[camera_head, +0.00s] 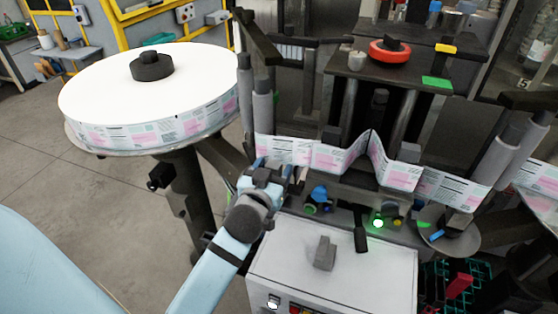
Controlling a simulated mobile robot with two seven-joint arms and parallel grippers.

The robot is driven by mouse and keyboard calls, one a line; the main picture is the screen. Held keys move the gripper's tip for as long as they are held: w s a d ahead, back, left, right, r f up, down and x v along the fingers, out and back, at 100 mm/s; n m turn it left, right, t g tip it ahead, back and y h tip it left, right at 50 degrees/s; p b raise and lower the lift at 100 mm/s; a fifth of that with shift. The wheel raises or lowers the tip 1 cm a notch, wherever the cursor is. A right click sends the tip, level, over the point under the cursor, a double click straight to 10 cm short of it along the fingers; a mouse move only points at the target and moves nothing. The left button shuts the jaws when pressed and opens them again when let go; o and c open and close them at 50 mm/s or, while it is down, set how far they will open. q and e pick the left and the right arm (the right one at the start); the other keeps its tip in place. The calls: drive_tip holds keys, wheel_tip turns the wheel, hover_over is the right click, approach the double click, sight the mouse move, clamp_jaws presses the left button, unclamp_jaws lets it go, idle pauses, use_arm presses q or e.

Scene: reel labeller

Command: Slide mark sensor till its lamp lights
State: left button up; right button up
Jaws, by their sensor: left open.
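My left gripper (271,168) is in the middle of the camera_head view, at the lower edge of the label web (335,157), left of the small fittings. Its jaws are open, though the fingertips are small and partly hidden. A blue knob (319,193) sits on a dark fitting just right of the gripper, apart from it. A bright green-white lamp (378,223) glows farther right, under the web. I cannot tell for certain which fitting is the mark sensor. My right gripper is not in view.
A large label reel (105,85) lies flat at the left. A white cabinet (290,262) with a grey block (325,252) on top stands in front. Grey rollers (507,148) stand at the right, above a round dish (465,243). Floor at the left is clear.

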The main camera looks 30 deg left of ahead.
use_arm(q)
drive_tip(key=shift+w, duration=0.15)
drive_tip(key=shift+c, duration=0.6)
clamp_jaws()
drive_tip(key=shift+d+r, duration=0.1)
drive_tip(key=shift+d, duration=0.25)
drive_tip(key=shift+o, duration=0.6)
unclamp_jaws()
drive_tip(key=shift+w, duration=0.1)
